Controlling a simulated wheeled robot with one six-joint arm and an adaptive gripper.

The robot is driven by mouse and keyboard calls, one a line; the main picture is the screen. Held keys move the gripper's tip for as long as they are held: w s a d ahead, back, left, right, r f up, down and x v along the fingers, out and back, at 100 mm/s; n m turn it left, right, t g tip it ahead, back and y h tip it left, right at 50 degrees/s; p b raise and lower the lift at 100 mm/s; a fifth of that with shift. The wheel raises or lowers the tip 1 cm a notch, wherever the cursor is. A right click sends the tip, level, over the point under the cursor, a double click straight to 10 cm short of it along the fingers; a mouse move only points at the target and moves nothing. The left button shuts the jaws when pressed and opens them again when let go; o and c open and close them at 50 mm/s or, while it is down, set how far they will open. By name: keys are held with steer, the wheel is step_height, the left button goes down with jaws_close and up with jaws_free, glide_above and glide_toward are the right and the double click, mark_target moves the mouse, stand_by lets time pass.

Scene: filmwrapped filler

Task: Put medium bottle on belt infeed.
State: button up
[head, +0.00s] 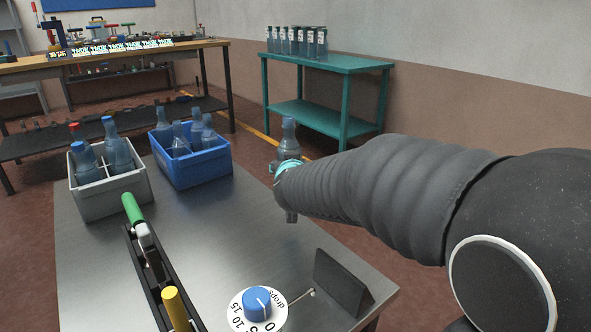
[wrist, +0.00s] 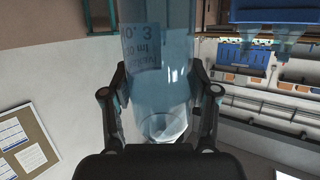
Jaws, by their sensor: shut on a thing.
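My gripper (head: 284,172) is shut on a clear bluish bottle (head: 289,138) at the right side of the metal table. The bottle stands up roughly upright out of the jaws in the head view. In the wrist view the same bottle (wrist: 158,65) fills the middle, between the two fingers (wrist: 160,105), with a printed label on its side. My arm hides part of the gripper in the head view. I cannot tell for sure which part is the belt infeed; a narrow black channel (head: 152,270) with a green and a yellow handle lies at the front of the table.
A grey crate (head: 115,198) and a blue crate (head: 205,172), both holding bottles, stand at the table's back left. A blue dial (head: 257,303) and a dark angled plate (head: 342,284) are at the front. The table middle (head: 215,235) is clear. A teal bench (head: 330,62) holds several bottles.

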steer(key=a+f, duration=0.2)
steer(key=w+a+f, duration=0.1)
steer(key=a+f, duration=0.4)
steer(key=shift+w+a+f+b, duration=0.25)
steer(key=shift+w+b, duration=0.05)
steer(key=shift+w, duration=0.05)
steer(key=shift+f, duration=0.4)
steer(key=shift+f, duration=0.15)
steer(key=o, duration=1.2)
steer(key=shift+c, duration=0.2)
steer(key=shift+f+b, duration=0.15)
steer(key=shift+b, duration=0.35)
